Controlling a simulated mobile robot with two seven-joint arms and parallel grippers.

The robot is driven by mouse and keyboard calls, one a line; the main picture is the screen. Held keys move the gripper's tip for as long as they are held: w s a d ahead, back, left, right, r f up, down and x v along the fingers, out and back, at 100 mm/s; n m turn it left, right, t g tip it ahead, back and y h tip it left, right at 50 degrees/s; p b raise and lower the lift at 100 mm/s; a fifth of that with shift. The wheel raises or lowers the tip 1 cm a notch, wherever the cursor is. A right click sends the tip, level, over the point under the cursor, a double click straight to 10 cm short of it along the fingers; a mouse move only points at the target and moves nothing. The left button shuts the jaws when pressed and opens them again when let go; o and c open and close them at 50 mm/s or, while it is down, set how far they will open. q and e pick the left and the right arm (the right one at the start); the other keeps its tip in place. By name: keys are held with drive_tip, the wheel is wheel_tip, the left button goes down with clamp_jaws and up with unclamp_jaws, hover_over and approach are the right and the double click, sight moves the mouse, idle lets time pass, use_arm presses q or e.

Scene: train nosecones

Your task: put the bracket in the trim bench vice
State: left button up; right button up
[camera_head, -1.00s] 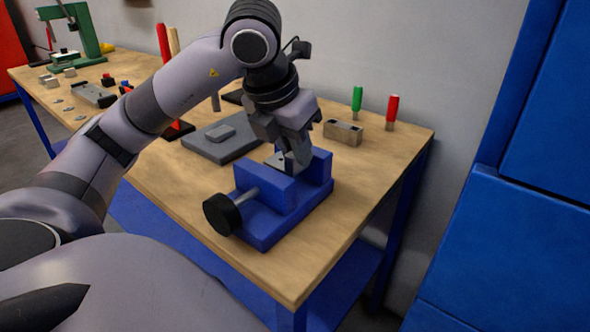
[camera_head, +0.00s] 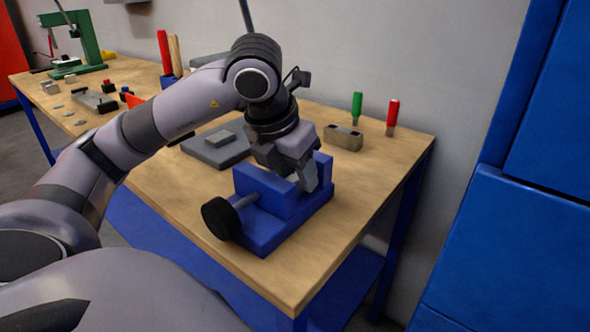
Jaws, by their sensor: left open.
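The blue trim bench vice (camera_head: 268,236) stands on the near right part of the wooden bench, with a round black knob (camera_head: 221,218) on its screw facing left. My left gripper (camera_head: 308,178) points down at the gap between the vice jaws, its fingertips low and close to the jaws. It is open. I cannot make out the bracket clearly; the gripper and the front jaw block the view into the gap. My right gripper is not in view.
On the wooden bench (camera_head: 180,205), a grey plate with a block (camera_head: 215,148) lies behind the vice. A tan block (camera_head: 343,137) and green (camera_head: 356,105) and red (camera_head: 392,115) handled tools stand at the back. A blue cabinet (camera_head: 510,240) is at right.

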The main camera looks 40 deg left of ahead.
use_arm(q)
drive_tip(key=shift+r, duration=0.25)
drive_tip(key=p+v, duration=0.3)
drive_tip(key=v, duration=0.7)
drive_tip(key=shift+s+r+p, duration=0.2)
drive_tip(key=shift+r+p, duration=0.15)
drive_tip(key=shift+p, duration=0.05)
drive_tip(key=shift+s+d+r, duration=0.1)
drive_tip(key=shift+s+r, duration=0.15)
drive_tip(key=shift+r, duration=0.2)
drive_tip(key=shift+p, duration=0.3)
